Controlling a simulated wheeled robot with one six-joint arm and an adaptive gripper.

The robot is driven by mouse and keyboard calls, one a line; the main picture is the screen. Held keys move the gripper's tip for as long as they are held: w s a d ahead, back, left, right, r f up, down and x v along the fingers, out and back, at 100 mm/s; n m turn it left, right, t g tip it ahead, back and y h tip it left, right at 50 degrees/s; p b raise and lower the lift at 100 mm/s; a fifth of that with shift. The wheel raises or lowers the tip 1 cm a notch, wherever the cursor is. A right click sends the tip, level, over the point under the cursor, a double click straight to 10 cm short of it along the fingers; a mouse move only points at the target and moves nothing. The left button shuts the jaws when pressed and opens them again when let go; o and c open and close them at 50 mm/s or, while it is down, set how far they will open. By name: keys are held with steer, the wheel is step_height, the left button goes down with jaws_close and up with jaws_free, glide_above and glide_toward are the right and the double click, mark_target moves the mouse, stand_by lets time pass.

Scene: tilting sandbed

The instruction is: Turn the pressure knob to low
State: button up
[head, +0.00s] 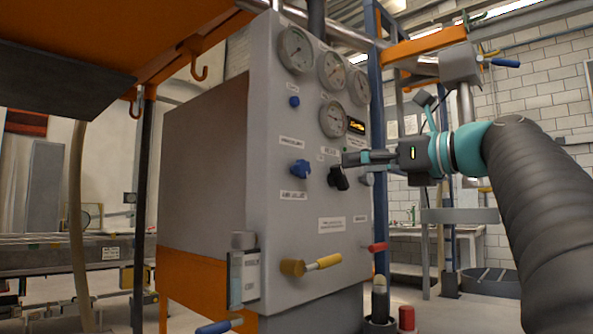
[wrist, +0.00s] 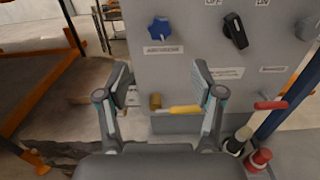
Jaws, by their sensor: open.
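A grey control panel (head: 300,225) carries a blue star-shaped knob (head: 299,168) and, to its right, a black lever-shaped knob (head: 338,178). The wrist view shows the blue knob (wrist: 159,28) at the top centre and the black knob (wrist: 235,31) at the upper right, tilted. The labels are too small to read, so I cannot tell which is the pressure knob. My gripper (head: 355,158) points at the panel, just above the black knob in the head picture. In the wrist view my gripper (wrist: 163,84) is open and empty, with both knobs beyond its fingertips.
Several round gauges (head: 332,71) sit above the knobs. A yellow-handled valve (head: 312,264) and a red handle (head: 377,247) stick out lower on the panel. A grey knob (wrist: 308,27) is at the right. A blue post (head: 379,215) stands beside the panel.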

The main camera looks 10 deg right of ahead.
mark_target(306, 169)
steer(key=x, duration=1.3)
steer(key=shift+a+p, duration=0.1)
steer(key=shift+p, duration=0.2)
steer(key=c, duration=1.1)
